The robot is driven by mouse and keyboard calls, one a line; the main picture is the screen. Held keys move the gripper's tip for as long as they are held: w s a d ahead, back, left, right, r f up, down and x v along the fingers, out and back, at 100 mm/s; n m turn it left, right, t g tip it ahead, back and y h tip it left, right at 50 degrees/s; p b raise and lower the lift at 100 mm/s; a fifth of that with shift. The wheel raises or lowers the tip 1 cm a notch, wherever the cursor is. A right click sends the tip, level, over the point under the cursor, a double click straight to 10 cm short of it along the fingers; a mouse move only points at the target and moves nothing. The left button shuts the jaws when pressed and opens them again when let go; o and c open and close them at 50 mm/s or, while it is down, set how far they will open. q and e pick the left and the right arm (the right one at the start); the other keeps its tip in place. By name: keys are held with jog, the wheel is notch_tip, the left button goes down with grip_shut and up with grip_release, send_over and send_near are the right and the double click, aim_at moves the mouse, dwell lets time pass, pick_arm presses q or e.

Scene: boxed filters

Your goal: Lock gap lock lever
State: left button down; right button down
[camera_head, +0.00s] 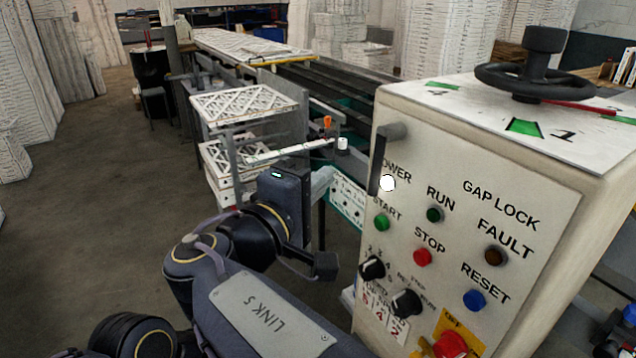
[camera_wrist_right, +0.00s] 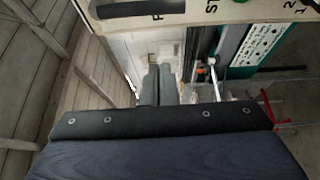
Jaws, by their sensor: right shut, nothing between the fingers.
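A dark grey lever (camera_head: 377,163) with a stubby peg at its top sits at the upper left edge of the cream control box (camera_head: 560,215) and hangs downward. I take it for the gap lock lever; a GAP LOCK label is printed farther right on the panel. It seems to show as a dark bar (camera_wrist_right: 145,9) at the top of the right wrist view. My right gripper (camera_head: 324,184) is left of the lever and apart from it, partly hidden by its own wrist. Its grey fingers (camera_wrist_right: 160,84) are shut together and empty. My left gripper is out of view.
The panel carries a red stop button (camera_head: 423,257), a green start button (camera_head: 382,222), a blue reset button (camera_head: 474,299) and black knobs. A black handwheel (camera_head: 548,78) stands on top. A stack of white filter frames (camera_head: 244,104) is behind my right wrist. Floor at left is clear.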

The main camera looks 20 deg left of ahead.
jog(key=w+d, duration=0.1)
jog(key=d, duration=0.1)
jog(key=w+d+p, duration=0.1)
jog(key=w+d, duration=0.1)
jog(key=shift+w+d, duration=0.15)
jog(key=shift+d, duration=0.1)
